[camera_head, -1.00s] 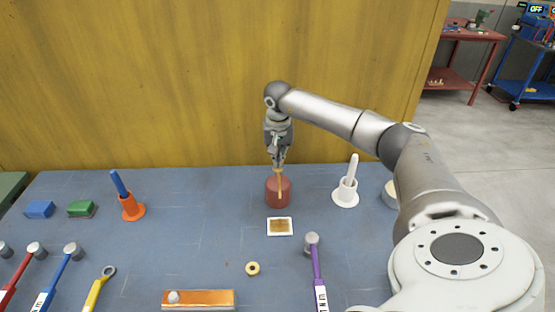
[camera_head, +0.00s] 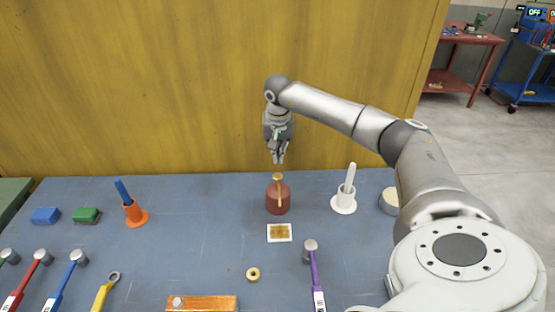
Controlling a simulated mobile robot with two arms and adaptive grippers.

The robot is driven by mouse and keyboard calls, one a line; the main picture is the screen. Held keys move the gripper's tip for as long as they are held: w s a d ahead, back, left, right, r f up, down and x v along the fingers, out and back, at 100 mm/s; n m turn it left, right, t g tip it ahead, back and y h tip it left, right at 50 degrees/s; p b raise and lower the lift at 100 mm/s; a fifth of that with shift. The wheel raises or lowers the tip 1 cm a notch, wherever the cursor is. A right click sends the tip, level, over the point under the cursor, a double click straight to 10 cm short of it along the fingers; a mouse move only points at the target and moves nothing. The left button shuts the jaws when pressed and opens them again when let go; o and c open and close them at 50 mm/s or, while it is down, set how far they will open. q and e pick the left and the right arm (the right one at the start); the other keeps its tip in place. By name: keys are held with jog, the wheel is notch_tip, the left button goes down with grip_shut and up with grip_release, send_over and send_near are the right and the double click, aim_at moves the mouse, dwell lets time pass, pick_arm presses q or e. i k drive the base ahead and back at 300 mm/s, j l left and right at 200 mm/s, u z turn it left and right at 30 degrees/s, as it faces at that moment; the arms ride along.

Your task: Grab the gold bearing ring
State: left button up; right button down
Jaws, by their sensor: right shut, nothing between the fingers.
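The gold bearing ring (camera_head: 253,274) lies flat on the blue-grey table, left of the purple-handled hammer. My right gripper (camera_head: 279,160) is shut and empty. It is above a dark red round pot (camera_head: 278,200) with a tan stick (camera_head: 279,182) standing in it, and a small gap shows between the fingertips and the stick's top. The gripper is well behind the ring. My left gripper is not in view.
A white-framed tan square (camera_head: 279,233) lies between pot and ring. A purple-handled hammer (camera_head: 314,270) is right of the ring, an orange block (camera_head: 202,303) at front left. A white holder (camera_head: 344,196) and an orange holder (camera_head: 134,213) flank the pot. A yellow wall rises behind.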

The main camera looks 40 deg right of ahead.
aim_at(253, 275)
jog(key=k+j, duration=0.5)
jog(key=j, duration=0.15)
jog(key=k+j, duration=0.5)
jog(key=j, duration=0.15)
jog(key=k+j, duration=0.55)
jog(key=j, duration=0.1)
